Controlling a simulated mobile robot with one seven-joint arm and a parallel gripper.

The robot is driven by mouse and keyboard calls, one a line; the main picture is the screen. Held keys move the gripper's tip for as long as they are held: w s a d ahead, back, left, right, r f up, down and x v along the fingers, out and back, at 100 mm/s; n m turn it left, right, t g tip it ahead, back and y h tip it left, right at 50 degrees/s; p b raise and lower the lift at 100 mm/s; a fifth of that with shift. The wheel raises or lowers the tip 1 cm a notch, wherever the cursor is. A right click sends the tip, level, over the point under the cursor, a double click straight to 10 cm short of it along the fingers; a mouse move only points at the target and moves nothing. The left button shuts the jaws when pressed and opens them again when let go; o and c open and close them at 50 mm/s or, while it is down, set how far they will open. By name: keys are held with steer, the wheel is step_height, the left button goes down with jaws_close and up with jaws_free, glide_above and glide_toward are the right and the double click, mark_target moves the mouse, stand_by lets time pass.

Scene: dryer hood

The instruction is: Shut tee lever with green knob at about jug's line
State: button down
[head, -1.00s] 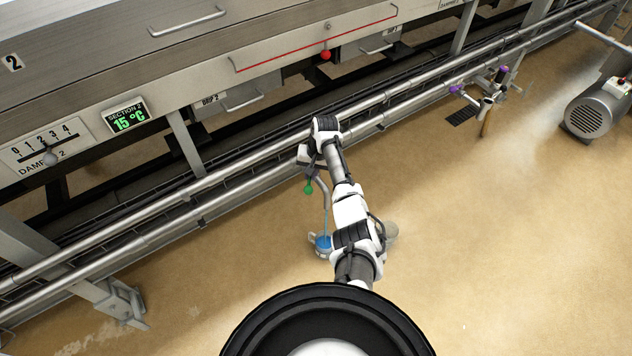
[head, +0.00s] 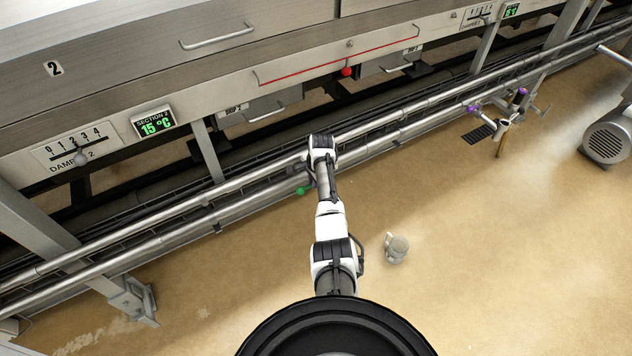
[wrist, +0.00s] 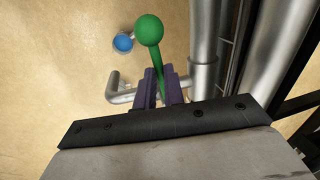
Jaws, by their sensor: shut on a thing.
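The green knob (wrist: 149,29) tops a green lever (wrist: 161,68) in the wrist view. My gripper (wrist: 159,72) is shut on the lever's stem, below the knob. A bent metal spout (wrist: 122,88) lies left of the fingers, beside the pipe. A jug with blue liquid (wrist: 123,42) stands on the floor left of the knob; I see no blue stream in this view. In the head view the green knob (head: 301,190) shows just left of my arm, against the pipes.
Steel pipes (head: 240,187) run along the machine. A grey jug (head: 396,247) stands on the floor right of my arm. Purple-knobbed fittings (head: 497,108) and a motor (head: 606,137) are farther right. A red knob (head: 346,72) is on the machine front.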

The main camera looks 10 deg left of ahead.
steer(key=shift+w+a+m, duration=0.15)
steer(key=shift+w+m, duration=0.05)
steer(key=shift+m, duration=0.2)
steer(key=c, duration=1.5)
jaws_free()
steer(key=shift+r, duration=0.15)
steer(key=r, duration=0.4)
steer(key=s+d+r, duration=0.1)
steer(key=r, duration=0.4)
steer(key=s+r, duration=0.1)
steer(key=r, duration=0.3)
steer(key=shift+d+r+b, duration=0.15)
steer(key=shift+d+b, duration=0.2)
